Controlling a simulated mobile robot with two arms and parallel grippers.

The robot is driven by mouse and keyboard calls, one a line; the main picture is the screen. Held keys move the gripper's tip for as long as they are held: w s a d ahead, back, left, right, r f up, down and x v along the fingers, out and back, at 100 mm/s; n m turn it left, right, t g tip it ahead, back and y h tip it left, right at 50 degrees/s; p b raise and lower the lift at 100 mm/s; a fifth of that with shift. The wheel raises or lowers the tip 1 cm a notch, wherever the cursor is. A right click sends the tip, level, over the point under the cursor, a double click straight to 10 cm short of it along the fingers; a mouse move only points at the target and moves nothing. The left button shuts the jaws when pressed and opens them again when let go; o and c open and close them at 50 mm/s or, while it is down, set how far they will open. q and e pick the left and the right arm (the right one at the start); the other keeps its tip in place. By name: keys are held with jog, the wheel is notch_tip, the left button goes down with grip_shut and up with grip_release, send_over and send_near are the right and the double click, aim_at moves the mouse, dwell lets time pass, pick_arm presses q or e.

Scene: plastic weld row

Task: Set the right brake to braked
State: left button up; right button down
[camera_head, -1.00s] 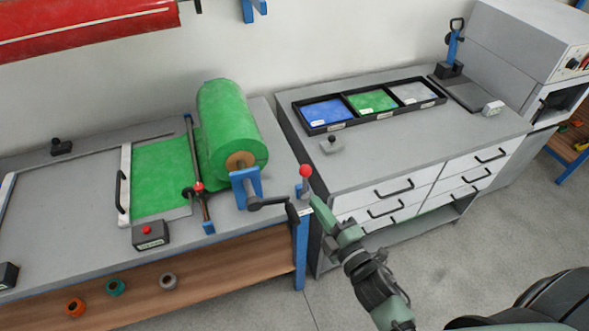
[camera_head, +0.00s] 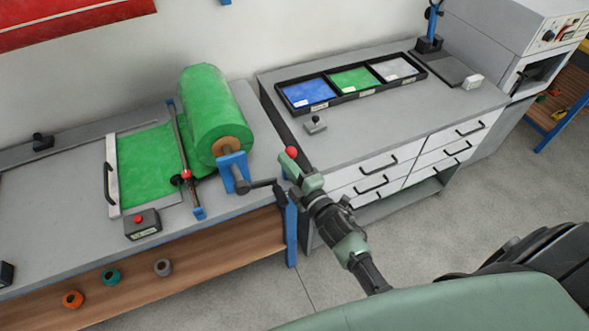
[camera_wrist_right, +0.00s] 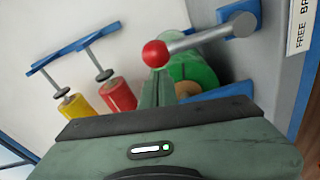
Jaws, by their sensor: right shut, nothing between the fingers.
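The right brake is a lever with a red ball knob (camera_head: 291,152) at the right end of the bench with the green roll. In the right wrist view its grey rod (camera_wrist_right: 200,38) runs from the red ball to a blue mount, beside a label reading FREE and a partly cut-off second word. My right gripper (camera_head: 288,167) is shut and empty, its fingertips right at the knob. In the wrist view the fingers (camera_wrist_right: 160,90) are just below the ball; I cannot tell if they touch. The gripper hides the lever's lower part in the head view. My left gripper is not in view.
A drawer cabinet (camera_head: 390,130) with a tray of coloured sheets (camera_head: 334,101) stands to the right. A red-button box (camera_head: 142,224) sits on the bench front.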

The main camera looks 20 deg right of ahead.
jog(key=shift+w+a, duration=0.1)
jog(key=shift+w, duration=0.4)
jog(key=shift+d+r+m, duration=0.15)
jog(key=shift+d+m, duration=1.05)
jog(key=d+f+m+t+h+b, duration=0.1)
jog(key=d+f+m+b, duration=0.1)
jog(key=d+m, duration=0.5)
jog(key=shift+w+d+f+m+b, duration=0.2)
jog(key=shift+d+m+b, duration=0.1)
jog(key=shift+m+b, duration=0.6)
jog(key=shift+s+f+h, duration=0.1)
jog(key=shift+h, duration=0.2)
jog(key=shift+f, duration=0.1)
